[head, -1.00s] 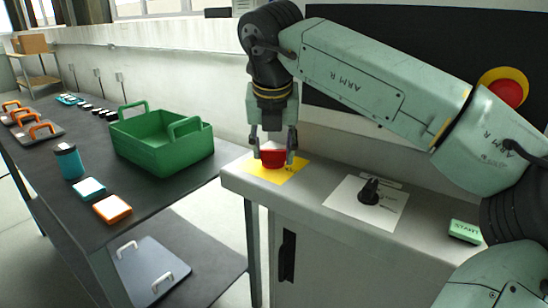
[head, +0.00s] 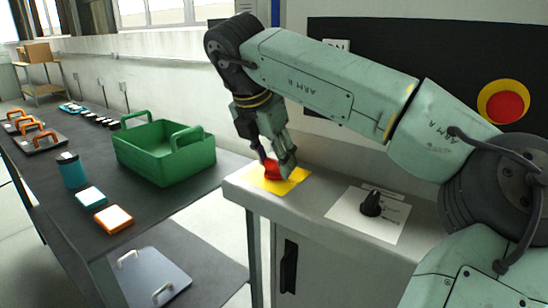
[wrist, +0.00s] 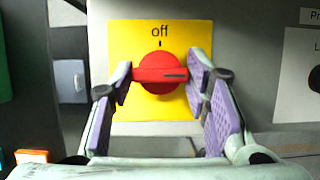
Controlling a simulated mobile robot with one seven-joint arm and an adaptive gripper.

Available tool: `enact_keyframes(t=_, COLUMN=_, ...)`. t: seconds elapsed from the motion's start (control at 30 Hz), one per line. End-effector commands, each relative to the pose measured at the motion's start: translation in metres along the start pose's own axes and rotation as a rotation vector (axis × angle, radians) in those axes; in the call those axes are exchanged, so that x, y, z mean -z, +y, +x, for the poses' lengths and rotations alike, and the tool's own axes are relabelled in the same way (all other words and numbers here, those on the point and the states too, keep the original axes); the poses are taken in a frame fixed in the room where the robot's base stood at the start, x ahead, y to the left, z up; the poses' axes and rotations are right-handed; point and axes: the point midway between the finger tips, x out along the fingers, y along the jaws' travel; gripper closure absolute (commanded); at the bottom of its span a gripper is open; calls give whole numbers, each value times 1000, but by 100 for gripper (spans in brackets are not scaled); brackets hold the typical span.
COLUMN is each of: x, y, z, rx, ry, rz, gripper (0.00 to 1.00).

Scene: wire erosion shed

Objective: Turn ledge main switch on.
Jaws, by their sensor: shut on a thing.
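The ledge main switch is a red rotary handle (head: 271,170) on a yellow plate (head: 295,180) at the left end of the grey ledge. In the wrist view the red handle (wrist: 160,73) lies level across the plate (wrist: 125,40), with a dark mark on its right arm. The word "off" and a short tick stand above it. My gripper (head: 277,163) is shut on the handle, one purple-padded finger at each end, and looks turned in the head view. The fingers hide the plate's sides, so any "on" label cannot be seen.
A black knob (head: 371,204) on a white plate stands to the right on the ledge (head: 320,208). A red emergency button (head: 505,105) is on the dark wall panel. A green crate (head: 165,165) stands on the dark bench at left, beside a gap.

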Motion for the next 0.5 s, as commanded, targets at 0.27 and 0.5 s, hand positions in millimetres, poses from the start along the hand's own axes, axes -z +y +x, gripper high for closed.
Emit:
enact_keyframes(t=0.27, x=0, y=0, z=0, rx=2, ry=-1, rz=11, gripper=85)
enact_keyframes(t=0.5, x=0, y=0, z=0, rx=2, ry=0, rz=11, gripper=52)
